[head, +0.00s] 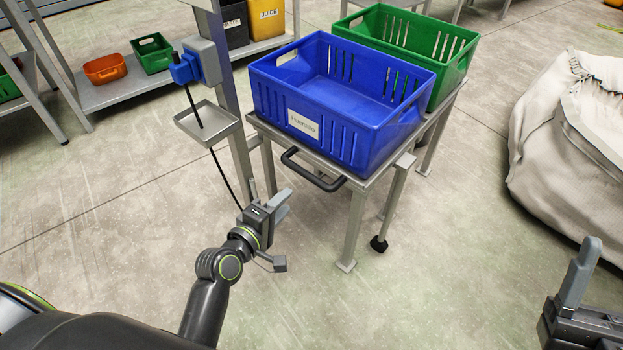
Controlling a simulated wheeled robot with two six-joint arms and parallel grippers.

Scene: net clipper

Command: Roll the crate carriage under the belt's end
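A grey metal carriage (356,184) with a black handle (314,172) on its front edge stands in the middle of the head view. A blue crate (330,106) with a white label sits on it, empty as far as I see. A green crate (440,45) stands behind the blue one. My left gripper (285,204) is below and left of the handle, apart from it, with two grey fingers spread and nothing between them. My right gripper (578,275) shows only partly at the lower right, one finger visible. I cannot make out a belt.
A post with a small metal tray (207,123) and a blue clamp (186,69) stands just left of the carriage. A large pale sack (545,150) is at the right. A low shelf (120,92) holds small crates at the back left. The floor in front is clear.

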